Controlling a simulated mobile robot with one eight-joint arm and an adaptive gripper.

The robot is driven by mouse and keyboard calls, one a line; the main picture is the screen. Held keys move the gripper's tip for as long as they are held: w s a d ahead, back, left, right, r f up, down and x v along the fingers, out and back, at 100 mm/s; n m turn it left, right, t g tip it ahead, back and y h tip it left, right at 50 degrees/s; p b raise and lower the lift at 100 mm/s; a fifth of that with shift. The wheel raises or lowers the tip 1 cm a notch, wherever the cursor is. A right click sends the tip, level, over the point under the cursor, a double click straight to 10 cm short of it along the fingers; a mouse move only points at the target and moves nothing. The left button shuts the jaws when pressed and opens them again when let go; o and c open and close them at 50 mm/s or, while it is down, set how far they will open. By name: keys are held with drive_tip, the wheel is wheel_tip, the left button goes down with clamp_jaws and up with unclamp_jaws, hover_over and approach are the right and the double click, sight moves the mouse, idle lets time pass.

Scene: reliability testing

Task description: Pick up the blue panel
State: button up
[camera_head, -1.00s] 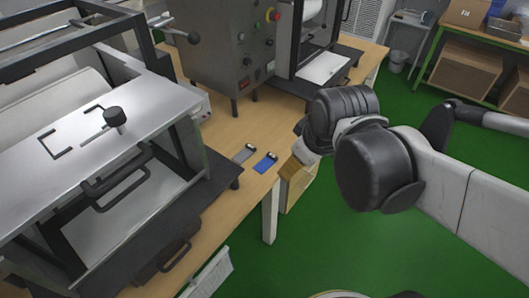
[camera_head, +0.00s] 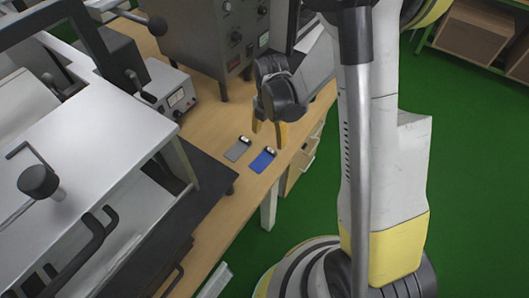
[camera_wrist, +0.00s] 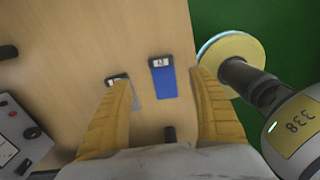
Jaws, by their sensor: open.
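The blue panel (camera_head: 259,162) is a small flat rectangle with a dark end piece bearing a white mark. It lies on the wooden table (camera_head: 206,112) near its right edge. In the wrist view the blue panel (camera_wrist: 162,82) shows between the fingers, farther off than the tips. My gripper (camera_head: 268,132) has yellow fingers pointing down, above the table and just beyond the panel. In the wrist view my gripper (camera_wrist: 160,85) is open and empty, its fingers wide apart. A similar grey panel (camera_head: 237,150) lies to the left of the blue one, partly hidden by a finger in the wrist view.
A grey control cabinet (camera_head: 212,40) stands behind the panels. A small metered box (camera_head: 168,92) and a large machine with black handles (camera_head: 85,120) stand to the left. Drawers (camera_head: 305,155) sit under the table edge. Green floor lies to the right.

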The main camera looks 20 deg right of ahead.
sight(270, 151)
wheel_tip(270, 151, down, 9)
drive_tip(key=b, duration=0.3)
drive_tip(key=shift+d+r+b, duration=0.15)
drive_tip(key=shift+b, duration=0.25)
drive_tip(key=shift+s+r, duration=0.1)
drive_tip(key=c, duration=1.2)
